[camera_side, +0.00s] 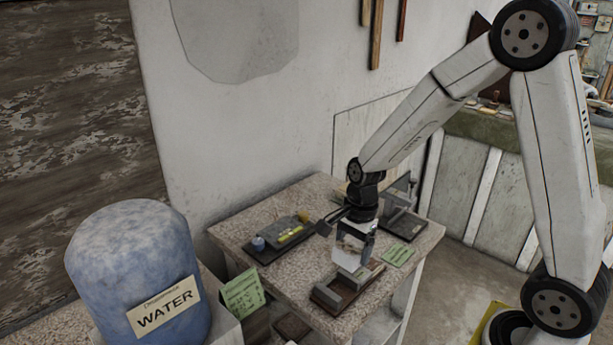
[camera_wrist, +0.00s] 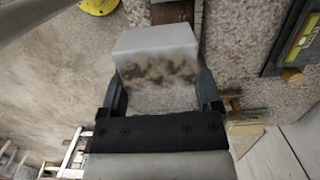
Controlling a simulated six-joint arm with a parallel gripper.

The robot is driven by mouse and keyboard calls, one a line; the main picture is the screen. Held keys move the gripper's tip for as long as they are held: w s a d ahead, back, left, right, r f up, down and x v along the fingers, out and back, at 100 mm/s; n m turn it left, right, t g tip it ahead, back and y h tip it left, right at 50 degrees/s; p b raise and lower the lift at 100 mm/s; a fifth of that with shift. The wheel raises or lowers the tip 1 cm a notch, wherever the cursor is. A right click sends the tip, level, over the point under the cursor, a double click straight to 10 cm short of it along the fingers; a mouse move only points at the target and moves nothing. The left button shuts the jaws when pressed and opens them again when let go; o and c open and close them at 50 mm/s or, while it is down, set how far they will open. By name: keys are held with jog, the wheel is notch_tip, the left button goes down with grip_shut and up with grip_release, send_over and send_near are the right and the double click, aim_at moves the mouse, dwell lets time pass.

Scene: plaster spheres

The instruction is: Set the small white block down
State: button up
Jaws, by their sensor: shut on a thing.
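The small white block (camera_wrist: 157,50) is pale grey-white with brown smudges on its near face. In the wrist view it sits between the two dark fingers of my gripper (camera_wrist: 161,92), which is shut on it. In the side view the block (camera_side: 347,258) hangs under my gripper (camera_side: 354,242), over the right part of the table and close to a brown wooden holder (camera_side: 322,298). I cannot tell whether the block touches the holder or the table.
The speckled table (camera_side: 296,208) has a dark tray with a yellow level (camera_side: 290,235) at left. A green card (camera_side: 398,254) lies right of the gripper. A blue water barrel (camera_side: 140,270) and a standing green card (camera_side: 243,294) are in front at left. Some tabletop is bare between the tray and holder.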

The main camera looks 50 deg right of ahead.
jog(key=shift+w, duration=0.15)
jog(key=w+d+m, duration=0.2)
jog(key=w+m, duration=0.3)
jog(key=w, duration=1)
jog(key=m+t, duration=0.1)
jog(key=m, duration=0.6)
send_over(278, 228)
jog(key=shift+s+d+f+h, duration=0.15)
jog(key=shift+f+h, duration=0.25)
jog(key=shift+f, duration=1)
jog(key=shift+f, duration=0.1)
jog(key=shift+f, duration=2.65)
jog(key=shift+f, duration=0.3)
jog(key=o, duration=1.2)
